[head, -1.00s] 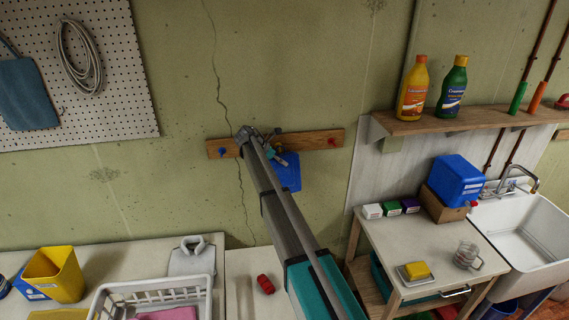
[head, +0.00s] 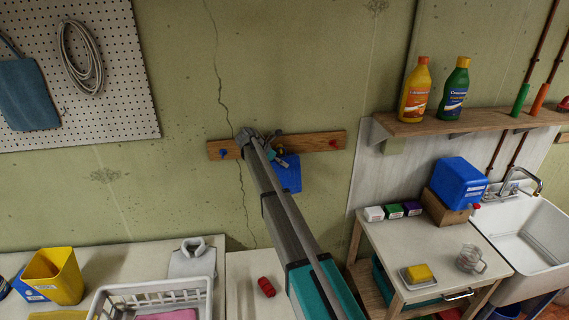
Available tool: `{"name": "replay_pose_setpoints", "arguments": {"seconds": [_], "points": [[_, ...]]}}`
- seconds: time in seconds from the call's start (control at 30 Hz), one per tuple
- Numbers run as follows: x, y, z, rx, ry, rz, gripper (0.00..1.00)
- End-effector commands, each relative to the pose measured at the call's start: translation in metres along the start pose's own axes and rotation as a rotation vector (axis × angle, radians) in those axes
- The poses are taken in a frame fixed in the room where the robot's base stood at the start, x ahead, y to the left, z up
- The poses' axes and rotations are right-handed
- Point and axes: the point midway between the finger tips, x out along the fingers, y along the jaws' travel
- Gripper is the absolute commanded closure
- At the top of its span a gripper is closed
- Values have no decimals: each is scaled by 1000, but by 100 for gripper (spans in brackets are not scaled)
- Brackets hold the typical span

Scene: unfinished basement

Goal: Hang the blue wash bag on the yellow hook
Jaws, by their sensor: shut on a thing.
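The blue wash bag (head: 289,176) hangs below my gripper (head: 280,154), in front of the wall just under the wooden hook rail (head: 311,143). My gripper is shut on the bag near its top; the exact grip is small and partly hidden by my arm. The rail shows a blue hook (head: 223,152) at its left and a red hook (head: 333,143) at its right. I cannot make out the yellow hook; my arm and gripper cover the middle of the rail. Whether the bag touches any hook cannot be told.
A shelf (head: 470,121) with a yellow bottle (head: 415,90) and a green bottle (head: 454,90) is at the right. Below are a small table (head: 425,241) and a sink (head: 530,235). A pegboard (head: 113,85) hangs at the left above a counter with a white basket (head: 150,297).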

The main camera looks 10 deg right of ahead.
Motion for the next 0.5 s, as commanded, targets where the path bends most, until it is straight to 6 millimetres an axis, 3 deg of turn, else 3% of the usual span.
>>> {"name": "replay_pose_setpoints", "arguments": {"seconds": [0.27,0.3,0.4,0.5], "points": [[0,0,0,0,0,0,79],[0,0,0,0,0,0,17],[0,0,0,0,0,0,0],[0,0,0,0,0,0,0]]}}
